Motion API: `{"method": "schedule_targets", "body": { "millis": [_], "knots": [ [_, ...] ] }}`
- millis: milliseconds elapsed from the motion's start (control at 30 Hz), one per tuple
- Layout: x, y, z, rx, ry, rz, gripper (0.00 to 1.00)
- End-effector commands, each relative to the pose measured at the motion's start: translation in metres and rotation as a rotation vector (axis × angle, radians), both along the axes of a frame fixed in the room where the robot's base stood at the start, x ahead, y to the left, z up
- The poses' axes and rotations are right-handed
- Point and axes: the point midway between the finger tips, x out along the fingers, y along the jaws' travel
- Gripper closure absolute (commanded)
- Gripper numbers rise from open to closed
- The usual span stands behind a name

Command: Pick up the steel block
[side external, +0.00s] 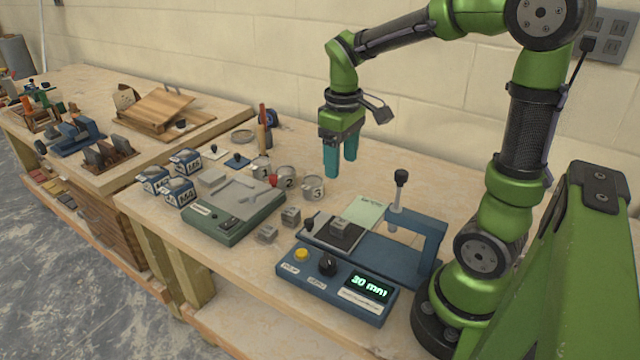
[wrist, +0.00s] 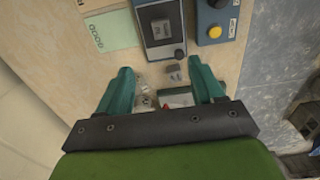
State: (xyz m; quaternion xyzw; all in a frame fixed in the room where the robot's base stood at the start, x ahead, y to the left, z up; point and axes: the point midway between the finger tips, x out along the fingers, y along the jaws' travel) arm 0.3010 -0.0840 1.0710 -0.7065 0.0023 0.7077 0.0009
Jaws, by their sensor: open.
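Small grey metal-looking blocks stand on the bench in the side external view. One block (side external: 267,233) and another block (side external: 290,215) stand between two devices, and a third block (side external: 341,227) sits on a dark plate on the blue device. I cannot tell from looks alone which is the steel block. My gripper (side external: 341,167) is open and empty, pointing down above the bench, behind and well above the blocks. In the wrist view, my gripper (wrist: 163,78) shows spread teal fingers, with a grey block (wrist: 173,73) beyond and between them. The plate's block (wrist: 161,29) is further off.
The blue device (side external: 335,290) has a readout, a yellow button and an upright post with a black knob (side external: 401,177). A green-based device (side external: 232,210) stands left, near numbered cups (side external: 286,177) and labelled tubs (side external: 180,191). Bare bench lies behind, along the wall.

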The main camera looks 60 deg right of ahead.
Motion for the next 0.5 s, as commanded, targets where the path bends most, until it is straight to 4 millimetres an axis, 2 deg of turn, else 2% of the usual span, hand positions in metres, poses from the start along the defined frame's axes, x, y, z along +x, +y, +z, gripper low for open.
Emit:
{"method": "schedule_targets", "body": {
  "millis": [500],
  "knots": [
    [-0.001, 0.002, -0.1, 0.003, 0.003, 0.004, 0.33]
  ]
}}
